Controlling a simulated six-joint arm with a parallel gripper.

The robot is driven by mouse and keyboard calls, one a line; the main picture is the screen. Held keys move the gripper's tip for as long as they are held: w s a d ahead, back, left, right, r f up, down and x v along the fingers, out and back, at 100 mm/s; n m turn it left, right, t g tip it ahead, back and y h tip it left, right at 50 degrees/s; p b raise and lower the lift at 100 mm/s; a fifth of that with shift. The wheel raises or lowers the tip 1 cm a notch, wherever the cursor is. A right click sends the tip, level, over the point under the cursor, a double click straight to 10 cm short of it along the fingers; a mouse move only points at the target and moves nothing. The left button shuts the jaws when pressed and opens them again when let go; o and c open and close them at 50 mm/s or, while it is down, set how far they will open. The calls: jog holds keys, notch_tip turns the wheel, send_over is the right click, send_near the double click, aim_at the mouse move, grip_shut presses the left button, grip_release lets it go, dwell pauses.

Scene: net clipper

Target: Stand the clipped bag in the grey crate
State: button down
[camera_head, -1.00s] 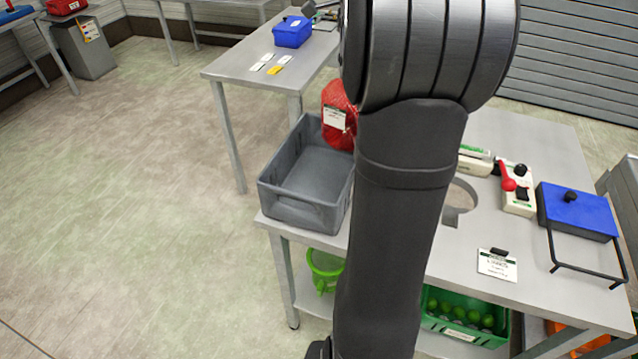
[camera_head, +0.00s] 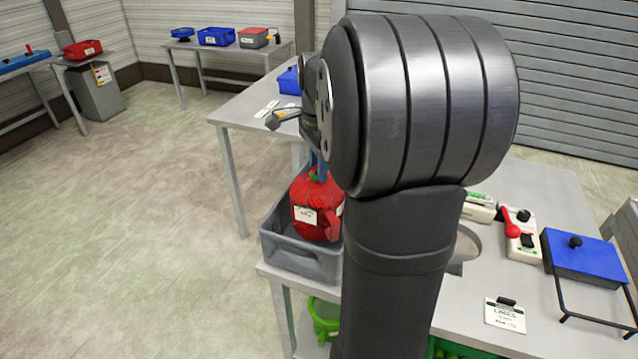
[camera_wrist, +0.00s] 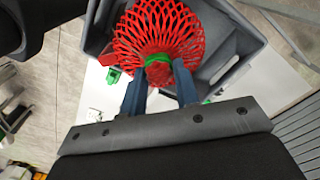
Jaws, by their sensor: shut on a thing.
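The clipped bag (camera_head: 312,208) is a red net bag with a white label, and it hangs upright at the grey crate (camera_head: 308,262). In the wrist view the red net (camera_wrist: 150,35) fills the middle, with a green clip ring (camera_wrist: 158,58) near its gathered neck. My gripper (camera_wrist: 160,78) has its two blue fingers at the neck of the bag and is shut on it. In the head view my gripper (camera_head: 317,162) shows just above the bag, partly hidden by my arm. Whether the bag touches the crate floor cannot be told.
The crate stands at the left end of the grey table (camera_head: 480,285). To the right are a device with a red lever (camera_head: 512,228), a blue box (camera_head: 582,255) and a label card (camera_head: 505,313). A green bucket (camera_head: 324,318) is below.

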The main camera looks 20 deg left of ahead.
jog(key=shift+f, duration=2.05)
jog(key=c, duration=1.1)
grip_release()
notch_tip(320, 180, up, 12)
jog(key=shift+r, duration=0.2)
jog(key=shift+f, duration=4.2)
